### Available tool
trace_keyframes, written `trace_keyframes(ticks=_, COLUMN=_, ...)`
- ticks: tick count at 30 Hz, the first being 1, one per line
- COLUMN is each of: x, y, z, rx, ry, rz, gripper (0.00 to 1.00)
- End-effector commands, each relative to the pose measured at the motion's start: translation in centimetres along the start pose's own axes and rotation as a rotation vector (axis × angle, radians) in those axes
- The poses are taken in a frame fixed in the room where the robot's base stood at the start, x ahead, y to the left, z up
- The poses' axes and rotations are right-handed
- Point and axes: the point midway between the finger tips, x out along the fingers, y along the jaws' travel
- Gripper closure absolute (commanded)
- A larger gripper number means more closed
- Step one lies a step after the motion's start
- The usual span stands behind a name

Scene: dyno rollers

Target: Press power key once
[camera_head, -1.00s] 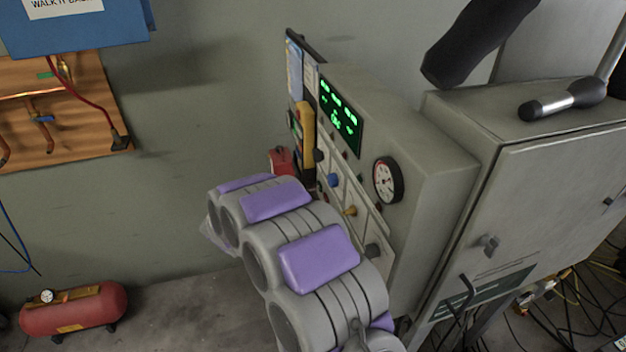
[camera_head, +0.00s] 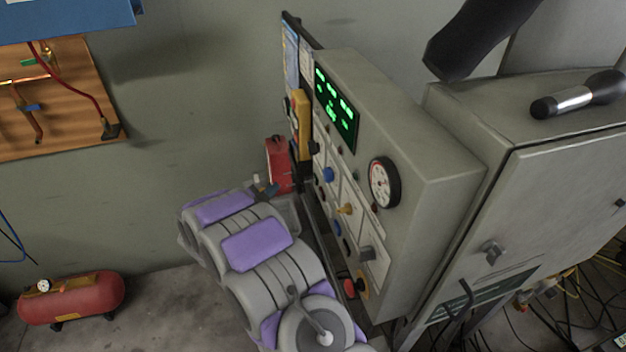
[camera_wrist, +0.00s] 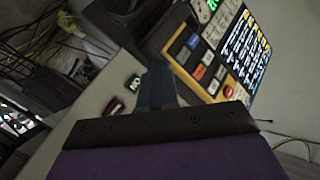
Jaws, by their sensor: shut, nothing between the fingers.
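A yellow handheld device (camera_head: 300,112) hangs at the far left end of the grey panel box. I cannot read which key is the power key. My gripper (camera_wrist: 157,68) is shut and empty, its blue-grey fingertips just beside the device's left edge in the picture; contact cannot be told. In the head view my gripper (camera_head: 265,187) is small beyond my purple-grey arm, below the device.
The panel box (camera_head: 420,180) carries a green display (camera_head: 336,108), a gauge (camera_head: 384,182) and several knobs. A red item (camera_head: 278,163) stands behind my gripper. A cabinet (camera_head: 560,190) is at the right. A red compressor (camera_head: 72,297) lies on the floor at the left.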

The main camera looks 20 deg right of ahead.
Motion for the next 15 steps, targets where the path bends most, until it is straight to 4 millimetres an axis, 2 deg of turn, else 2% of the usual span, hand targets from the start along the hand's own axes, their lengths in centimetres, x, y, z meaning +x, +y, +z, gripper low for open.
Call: trace_keyframes(ticks=15, x=4.2, y=3.2, z=-2.8, rx=0.001, ry=0.001, rz=0.003, gripper=1.00)
